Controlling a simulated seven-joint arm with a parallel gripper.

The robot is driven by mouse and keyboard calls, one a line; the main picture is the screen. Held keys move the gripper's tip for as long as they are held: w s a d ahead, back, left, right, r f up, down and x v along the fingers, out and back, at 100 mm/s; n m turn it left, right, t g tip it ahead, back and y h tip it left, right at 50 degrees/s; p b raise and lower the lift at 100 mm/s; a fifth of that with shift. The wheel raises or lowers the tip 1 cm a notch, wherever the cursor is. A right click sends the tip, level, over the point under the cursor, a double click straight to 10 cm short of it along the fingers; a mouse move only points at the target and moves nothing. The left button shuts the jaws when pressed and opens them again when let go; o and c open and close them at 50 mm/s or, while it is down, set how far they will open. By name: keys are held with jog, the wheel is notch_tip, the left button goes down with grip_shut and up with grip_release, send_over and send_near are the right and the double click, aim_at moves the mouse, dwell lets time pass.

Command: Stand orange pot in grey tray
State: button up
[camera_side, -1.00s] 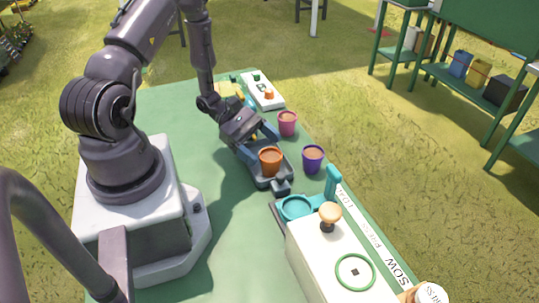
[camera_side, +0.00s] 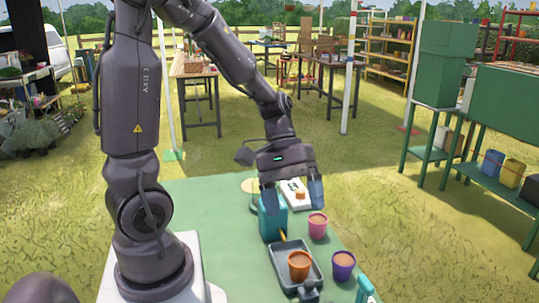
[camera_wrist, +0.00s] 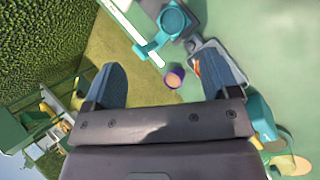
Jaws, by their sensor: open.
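The orange pot (camera_side: 299,265) stands upright in the grey tray (camera_side: 283,250), near its front end, in the side view. My gripper (camera_side: 292,201) is open and empty, raised above and behind the tray, clear of the pot. There the grey tray (camera_wrist: 206,46) shows beside the right finger, which mostly hides the orange pot (camera_wrist: 197,68).
A purple pot (camera_side: 343,265) and a pink pot (camera_side: 318,226) stand right of the tray. A teal box (camera_side: 272,218) is behind it, below my gripper. A white panel (camera_side: 291,189) lies farther back. The wrist view shows a teal ring holder (camera_wrist: 173,20).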

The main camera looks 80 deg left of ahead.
jog(key=s+d+r+m+t+y, duration=0.2)
jog(key=s+r+m+t+y, duration=0.3)
jog(key=r+m, duration=0.4)
jog(key=shift+d+r+m+y, duration=0.15)
jog(key=shift+r+m+y, duration=0.15)
jog(key=shift+r+y, duration=0.6)
jog(key=shift+s, duration=0.1)
